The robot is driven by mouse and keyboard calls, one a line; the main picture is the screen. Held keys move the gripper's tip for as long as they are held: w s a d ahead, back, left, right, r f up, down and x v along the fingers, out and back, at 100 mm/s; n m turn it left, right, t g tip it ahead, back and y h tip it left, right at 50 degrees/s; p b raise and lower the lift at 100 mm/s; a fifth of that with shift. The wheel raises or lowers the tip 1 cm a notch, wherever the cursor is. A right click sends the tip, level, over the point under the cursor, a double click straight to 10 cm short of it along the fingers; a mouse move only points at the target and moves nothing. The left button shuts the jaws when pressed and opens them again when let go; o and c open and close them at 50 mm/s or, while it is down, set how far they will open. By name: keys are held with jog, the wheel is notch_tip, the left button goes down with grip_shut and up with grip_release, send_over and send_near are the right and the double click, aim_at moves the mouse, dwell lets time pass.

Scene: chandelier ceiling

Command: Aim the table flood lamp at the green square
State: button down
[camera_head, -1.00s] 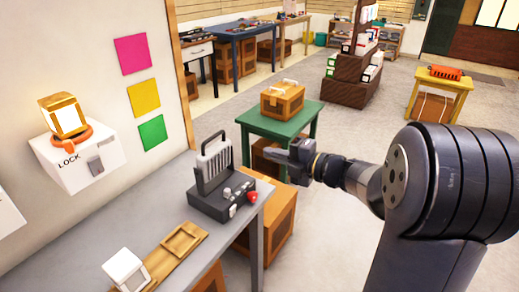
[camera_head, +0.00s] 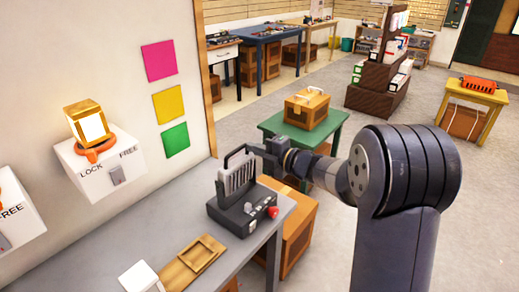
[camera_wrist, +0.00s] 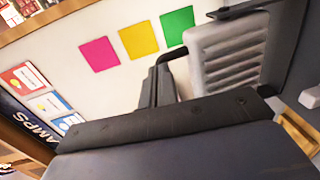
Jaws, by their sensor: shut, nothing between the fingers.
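The table flood lamp (camera_head: 237,178) stands on the grey table, with a ribbed grey head in a dark frame and a dark base bearing a red knob. Its ribbed side (camera_wrist: 235,55) fills the upper right of the wrist view. The green square (camera_head: 174,139) is on the wall, lowest of three coloured squares; it also shows in the wrist view (camera_wrist: 177,26). My gripper (camera_head: 256,148) is shut and empty at the upper right side of the lamp head. In the wrist view its dark fingers (camera_wrist: 160,85) are beside the head; whether they touch it is unclear.
A gold lamp (camera_head: 86,122) sits on a white LOCK/FREE wall box (camera_head: 105,165). A wooden tray (camera_head: 197,258) and a white block (camera_head: 140,278) are on the grey table (camera_head: 182,220). A green table (camera_head: 325,130) stands behind my gripper.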

jog(key=w+a+p, duration=0.1)
jog(key=p, duration=0.1)
jog(key=shift+a+r+g+h+p, duration=0.1)
jog(key=shift+a+g+h+p, duration=0.05)
jog(key=shift+g+h+p, duration=0.2)
dwell(0.5)
